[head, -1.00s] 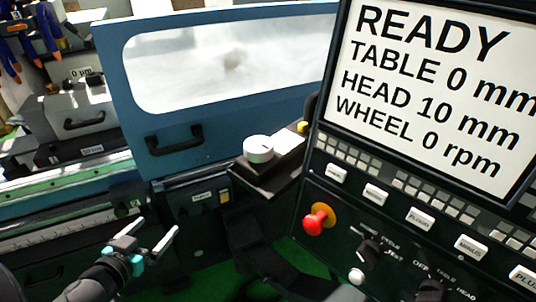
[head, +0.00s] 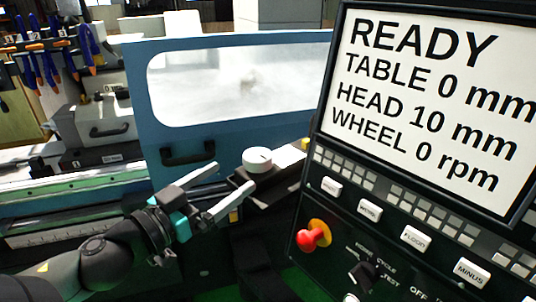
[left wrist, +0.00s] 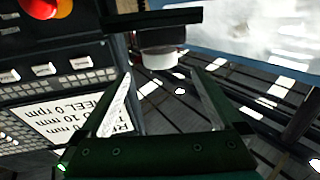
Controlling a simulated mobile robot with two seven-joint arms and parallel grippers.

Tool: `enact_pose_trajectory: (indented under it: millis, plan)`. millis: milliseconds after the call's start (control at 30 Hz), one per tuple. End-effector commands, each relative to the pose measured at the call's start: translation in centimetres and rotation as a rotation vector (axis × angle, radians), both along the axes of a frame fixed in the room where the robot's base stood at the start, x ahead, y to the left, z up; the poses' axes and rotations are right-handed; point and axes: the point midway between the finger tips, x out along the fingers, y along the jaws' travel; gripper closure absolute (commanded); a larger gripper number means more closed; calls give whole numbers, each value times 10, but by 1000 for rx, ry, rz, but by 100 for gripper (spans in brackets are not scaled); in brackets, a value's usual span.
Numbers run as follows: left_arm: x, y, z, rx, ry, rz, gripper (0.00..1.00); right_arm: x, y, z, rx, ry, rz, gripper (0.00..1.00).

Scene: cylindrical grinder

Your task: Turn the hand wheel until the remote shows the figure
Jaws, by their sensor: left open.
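The hand wheel (head: 257,158) is a white round knob with a dark mark on top. It sits on a dark remote (head: 268,192) between the blue door and the control panel. No figure on the remote can be read. My left gripper (head: 237,175) is open, with its two pale fingers reaching toward the wheel from the lower left. In the left wrist view the white wheel (left wrist: 162,58) shows upside down, ahead of and between the spread fingertips (left wrist: 160,76). Nothing is held, and contact with the wheel cannot be made out. My right gripper is not in view.
The control panel screen (head: 435,95) reads READY, TABLE 0 mm, HEAD 10 mm, WHEEL 0 rpm. A red emergency button (head: 313,236) sticks out below it. The blue door (head: 235,138) with a black handle (head: 188,153) stands behind the gripper.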

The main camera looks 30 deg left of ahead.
Motion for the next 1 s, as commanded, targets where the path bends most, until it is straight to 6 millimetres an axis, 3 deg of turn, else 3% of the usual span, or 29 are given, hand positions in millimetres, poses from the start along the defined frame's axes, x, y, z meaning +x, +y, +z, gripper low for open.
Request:
enact_pose_trajectory:
  millis: [700, 1000]
  plan:
    - [76, -9, 1, 6, -4, -1, 0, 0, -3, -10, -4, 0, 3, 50]
    - [94, -12, 0, 1, -3, -1, 0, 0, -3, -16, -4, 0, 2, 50]
